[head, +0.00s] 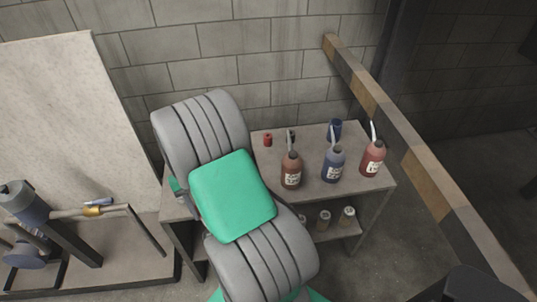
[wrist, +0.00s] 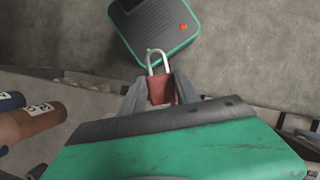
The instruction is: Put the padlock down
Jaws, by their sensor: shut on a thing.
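In the wrist view the padlock (wrist: 161,91) has a red body and a silver shackle that points up in the picture. My gripper (wrist: 158,82) is shut on its body, with one grey finger on each side. The lower part of the padlock is hidden behind the dark edge of my gripper. In the head view my arm hides both the gripper and the padlock. I cannot tell how high the padlock is above a surface.
A table (head: 325,196) holds a brown bottle (head: 291,170), a blue bottle (head: 333,163), a red bottle (head: 373,158), a blue cup (head: 335,129) and a small red item (head: 268,140). Cans stand on its lower shelf. A striped beam (head: 425,180) runs along the right.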

